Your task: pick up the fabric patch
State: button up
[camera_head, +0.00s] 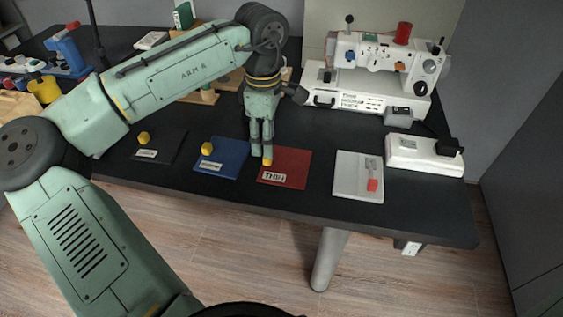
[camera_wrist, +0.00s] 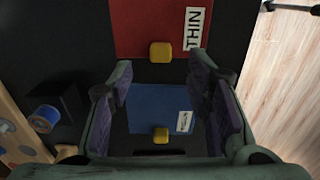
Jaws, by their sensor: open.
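Flat patches lie in a row on the dark table. The red patch (camera_head: 291,163) has a white label reading THIN and a yellow knob. It also shows at the top of the wrist view (camera_wrist: 140,25). The blue patch (camera_head: 234,158) has a label and a yellow knob; in the wrist view the blue patch (camera_wrist: 150,98) shows between the fingers. A black patch (camera_head: 170,146) with a yellow knob lies to the left. My gripper (camera_head: 261,152) points down, near the gap between blue and red patches. It is open with nothing between its fingers (camera_wrist: 159,75).
A grey pad (camera_head: 345,170) with a red piece lies right of the red patch. A white sewing machine (camera_head: 375,85) and a white box (camera_head: 420,152) stand on the right. A blue device (camera_head: 68,50) and a yellow cup (camera_head: 44,89) are at the left. The front table edge is near.

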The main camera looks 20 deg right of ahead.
aim_at(286, 162)
jog(key=shift+s+f+p, duration=0.1)
jog(key=shift+f+p, duration=0.45)
jog(key=shift+f, duration=2.15)
jog(key=shift+c, duration=0.6)
grip_shut()
